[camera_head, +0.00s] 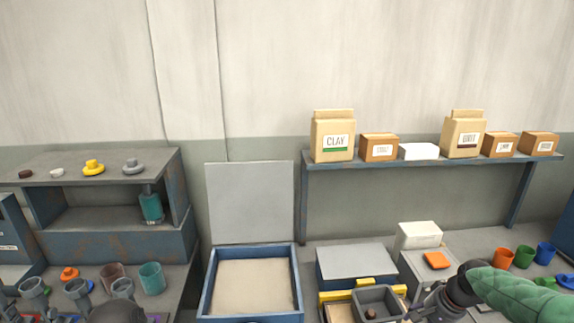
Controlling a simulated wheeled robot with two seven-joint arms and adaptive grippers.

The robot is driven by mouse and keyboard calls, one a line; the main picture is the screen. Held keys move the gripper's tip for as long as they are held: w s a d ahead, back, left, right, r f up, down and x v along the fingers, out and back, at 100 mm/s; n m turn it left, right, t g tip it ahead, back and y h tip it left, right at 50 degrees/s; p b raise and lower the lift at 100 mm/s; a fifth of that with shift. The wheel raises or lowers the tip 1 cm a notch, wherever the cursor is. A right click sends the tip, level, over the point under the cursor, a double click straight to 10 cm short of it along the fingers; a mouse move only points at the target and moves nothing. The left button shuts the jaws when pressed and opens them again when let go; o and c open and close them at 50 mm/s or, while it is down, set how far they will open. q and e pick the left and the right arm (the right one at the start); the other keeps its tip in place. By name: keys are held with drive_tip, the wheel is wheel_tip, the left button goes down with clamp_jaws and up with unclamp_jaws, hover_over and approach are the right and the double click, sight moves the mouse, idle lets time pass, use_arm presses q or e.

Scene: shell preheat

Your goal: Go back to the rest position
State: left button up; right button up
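My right arm, in a green padded sleeve, comes in from the lower right. Its dark gripper (422,306) is beside a grey open box (378,295) that holds a small dark brown piece (371,313). The fingers are small and partly cut off by the bottom edge, so I cannot tell whether they are open or shut, or hold anything. My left gripper cannot be made out. A dark rounded shape shows at the bottom left edge, and I cannot tell what it is.
A blue bin with an open lid (250,203) stands in the middle. A shelf (420,163) carries bags and boxes. Left are a rack (110,240), grey cylinders and cups (152,278). Coloured cups (524,256) and an orange piece (436,260) are at right.

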drive_tip(key=s+a+f+n+g+y, duration=0.1)
drive_tip(key=s+a+f, duration=0.1)
drive_tip(key=a+f, duration=0.7)
drive_tip(key=s+a+f+n, duration=0.25)
drive_tip(key=a+f, duration=0.35)
drive_tip(key=f, duration=0.7)
drive_tip(key=s+a+f+n, duration=0.1)
drive_tip(key=s+a+f, duration=0.4)
drive_tip(key=s, duration=0.3)
drive_tip(key=s+a+f+n, duration=0.1)
drive_tip(key=s+a+f, duration=0.4)
drive_tip(key=s, duration=0.4)
drive_tip(key=shift+a+g+b, duration=0.4)
drive_tip(key=shift+a, duration=0.1)
drive_tip(key=shift+f, duration=0.1)
